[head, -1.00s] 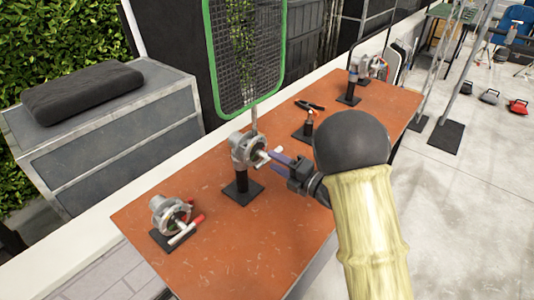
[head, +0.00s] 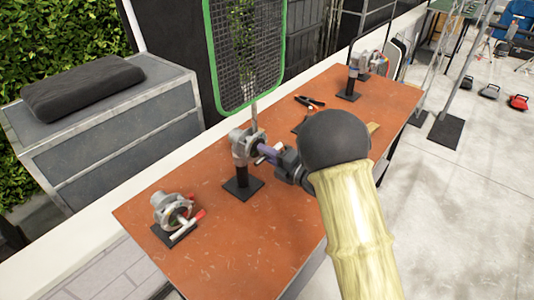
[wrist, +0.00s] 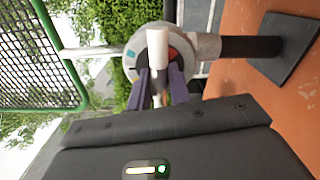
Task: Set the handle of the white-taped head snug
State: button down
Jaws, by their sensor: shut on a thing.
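The middle grip head (head: 240,143) is a grey metal clamp on a short black post with a square base, standing on the orange table. In the wrist view this head (wrist: 205,47) shows a pale T-handle (wrist: 158,46) and a small teal patch. I cannot clearly make out white tape on it. My gripper (head: 266,150) is at the head's right side. In the wrist view its purple fingers (wrist: 160,78) are shut on the handle. The fingers and gripper body hide part of the handle.
A green-framed mesh screen (head: 243,50) stands on a rod at the middle head. Another head (head: 172,212) with a red-tipped handle is at the near left. A third (head: 353,72) stands at the far end. Black pliers (head: 309,101) lie between. The table's near part (head: 235,255) is clear.

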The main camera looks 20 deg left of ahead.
jog(key=shift+f+m+b, duration=0.15)
jog(key=shift+m+b, duration=0.3)
jog(key=shift+m, duration=0.05)
jog(key=m+b, duration=0.1)
jog(key=m, duration=0.1)
jog(key=shift+m+b, duration=0.4)
jog(key=m+b, duration=0.1)
jog(key=m, duration=0.4)
jog(key=shift+d+b, duration=0.1)
jog(key=shift+b, duration=0.3)
jog(key=m, duration=0.5)
jog(key=m+p, duration=0.1)
jog(key=m, duration=0.3)
jog(key=shift+m, duration=0.4)
jog(key=c, duration=1.3)
grip_release()
